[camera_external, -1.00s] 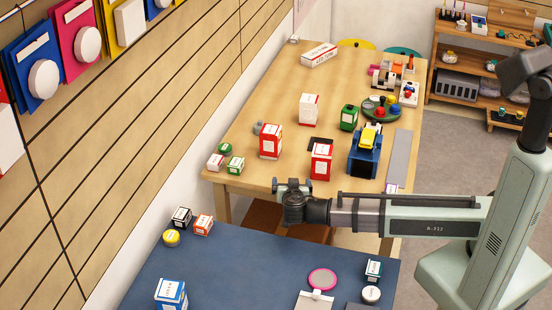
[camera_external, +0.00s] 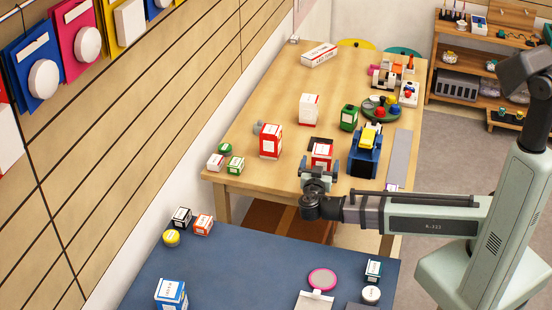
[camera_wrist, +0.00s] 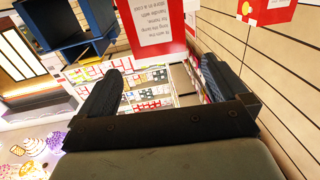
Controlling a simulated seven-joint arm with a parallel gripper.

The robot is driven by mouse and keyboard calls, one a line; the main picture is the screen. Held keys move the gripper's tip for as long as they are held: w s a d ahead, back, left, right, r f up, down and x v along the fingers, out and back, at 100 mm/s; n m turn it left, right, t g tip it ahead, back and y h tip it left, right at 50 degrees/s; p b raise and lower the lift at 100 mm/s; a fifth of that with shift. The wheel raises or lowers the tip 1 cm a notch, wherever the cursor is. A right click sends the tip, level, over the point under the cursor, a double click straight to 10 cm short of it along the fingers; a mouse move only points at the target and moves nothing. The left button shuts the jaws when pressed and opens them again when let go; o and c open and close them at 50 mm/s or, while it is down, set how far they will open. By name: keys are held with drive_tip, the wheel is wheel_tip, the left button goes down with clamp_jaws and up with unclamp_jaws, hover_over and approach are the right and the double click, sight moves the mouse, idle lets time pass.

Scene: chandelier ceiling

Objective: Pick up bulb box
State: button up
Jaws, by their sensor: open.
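A red and white box (camera_external: 321,152), likely the bulb box, stands near the front edge of the wooden table. My gripper (camera_external: 319,170) is at that edge in front of it, with the jaws open and covering its lower part. In the wrist view the box (camera_wrist: 158,28) appears at the top, with small upside-down print on a white label. There my open gripper (camera_wrist: 160,75) has one finger on either side below the box. Nothing is held, and I cannot tell whether a finger touches the box.
A second red box (camera_external: 271,141) stands to the left, also seen in the wrist view (camera_wrist: 265,10). A blue and yellow machine (camera_external: 364,157) stands close on the right. A white box (camera_external: 309,109) and green box (camera_external: 348,117) are behind. A dark blue table (camera_external: 240,258) lies in front.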

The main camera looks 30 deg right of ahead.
sight(322, 157)
drive_tip(key=shift+f+x, duration=0.2)
drive_tip(key=shift+x, duration=3)
drive_tip(key=shift+c, duration=0.2)
drive_tip(key=c, duration=1)
